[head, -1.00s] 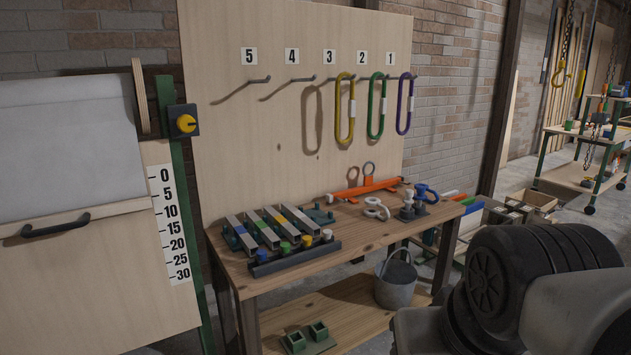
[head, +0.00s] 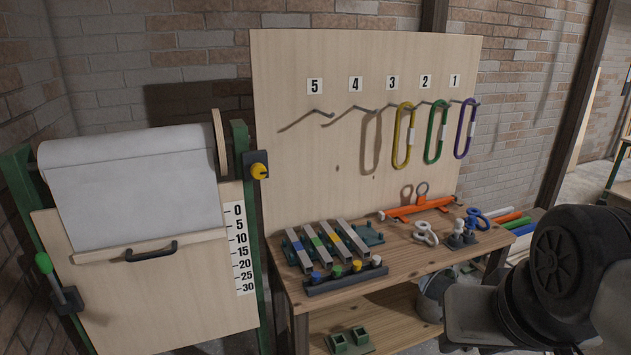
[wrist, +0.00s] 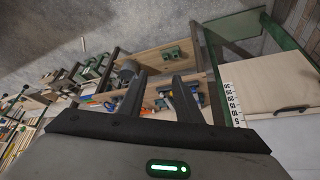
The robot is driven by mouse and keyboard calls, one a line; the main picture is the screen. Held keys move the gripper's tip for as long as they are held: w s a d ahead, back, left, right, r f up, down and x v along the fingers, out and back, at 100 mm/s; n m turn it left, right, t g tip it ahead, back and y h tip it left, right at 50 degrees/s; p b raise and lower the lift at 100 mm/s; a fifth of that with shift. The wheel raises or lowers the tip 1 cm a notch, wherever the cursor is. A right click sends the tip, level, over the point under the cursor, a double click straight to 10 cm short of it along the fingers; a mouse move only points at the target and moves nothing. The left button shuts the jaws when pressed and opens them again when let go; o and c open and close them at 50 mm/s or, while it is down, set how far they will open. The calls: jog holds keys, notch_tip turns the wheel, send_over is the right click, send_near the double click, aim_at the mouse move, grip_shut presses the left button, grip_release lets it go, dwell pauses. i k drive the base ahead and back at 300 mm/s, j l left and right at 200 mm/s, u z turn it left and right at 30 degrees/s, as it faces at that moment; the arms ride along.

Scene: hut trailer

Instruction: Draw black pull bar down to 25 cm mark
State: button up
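The black pull bar (head: 152,251) is a dark handle on a wooden slat (head: 95,256) at the lower edge of a white sheet (head: 135,190). The slat's right end is level with about the 5 to 10 part of the scale (head: 240,250), which runs from 0 at top to 30 at bottom. In the wrist view the pull bar (wrist: 292,108) shows at the far right, beside the scale (wrist: 232,103). My gripper (wrist: 161,80) is open and empty, well apart from the bar.
A yellow knob (head: 259,171) sits right of the roll, and a green-handled lever (head: 58,284) at the left of the board. A workbench (head: 400,262) with clamps and blocks stands to the right, before a pegboard (head: 300,60) with coloured loops. A bucket (head: 432,298) is underneath.

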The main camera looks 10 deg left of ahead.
aim_at(112, 203)
jog(key=u, duration=1.65)
jog(key=i+j+z, duration=0.15)
jog(key=i+z, duration=0.15)
jog(key=i, duration=0.15)
jog(key=i+j+z, duration=0.3)
jog(key=i+l, duration=0.05)
jog(key=i, duration=0.05)
